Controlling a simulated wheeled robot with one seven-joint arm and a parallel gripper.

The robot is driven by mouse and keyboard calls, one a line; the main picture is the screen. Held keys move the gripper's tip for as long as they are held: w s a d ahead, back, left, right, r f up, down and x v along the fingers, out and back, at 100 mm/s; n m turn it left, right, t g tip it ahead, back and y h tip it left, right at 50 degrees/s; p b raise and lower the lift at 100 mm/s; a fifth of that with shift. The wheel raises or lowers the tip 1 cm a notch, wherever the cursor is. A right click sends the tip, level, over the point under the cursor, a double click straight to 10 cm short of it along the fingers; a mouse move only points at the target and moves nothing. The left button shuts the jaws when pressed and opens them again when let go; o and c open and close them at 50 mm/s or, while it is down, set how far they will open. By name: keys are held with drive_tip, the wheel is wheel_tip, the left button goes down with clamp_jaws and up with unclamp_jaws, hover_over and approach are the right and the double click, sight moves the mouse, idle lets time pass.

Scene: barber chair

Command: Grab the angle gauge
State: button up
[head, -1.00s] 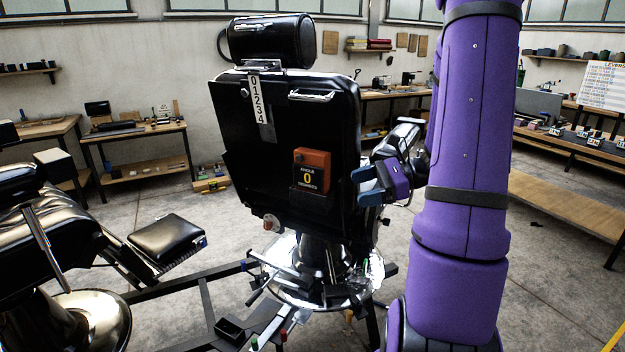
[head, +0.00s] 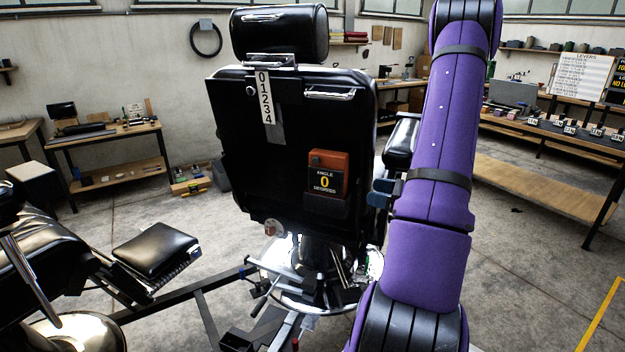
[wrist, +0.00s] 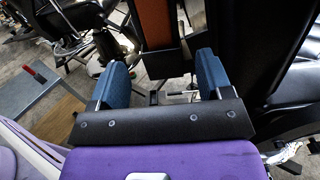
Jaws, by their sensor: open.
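The angle gauge (head: 329,172) is an orange-brown box with a dark display reading "ANGLE 0 DEGREES". It sits in a black holder (head: 325,207) on the back of the black barber chair (head: 250,160). My gripper (head: 383,193) is to the right of the gauge, apart from it, and mostly hidden behind my purple arm. In the wrist view my gripper (wrist: 162,68) is open and empty, with its two blue fingers spread. The orange side of the gauge (wrist: 155,22) shows beyond the fingers, roughly between them, near the top edge.
A numbered strip (head: 266,97) hangs on the chair back above the gauge. The chair's armrest (head: 401,142) is close to my gripper. A second chair's footrest (head: 156,248) stands at the left. Benches (head: 545,180) line the walls, with open floor between.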

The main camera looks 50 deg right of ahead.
sight(346, 188)
drive_tip(key=x, duration=1.1)
drive_tip(key=shift+s+a+f, duration=0.1)
drive_tip(key=shift+a+f, duration=0.1)
drive_tip(key=shift+a, duration=0.05)
drive_tip(key=c, duration=1.1)
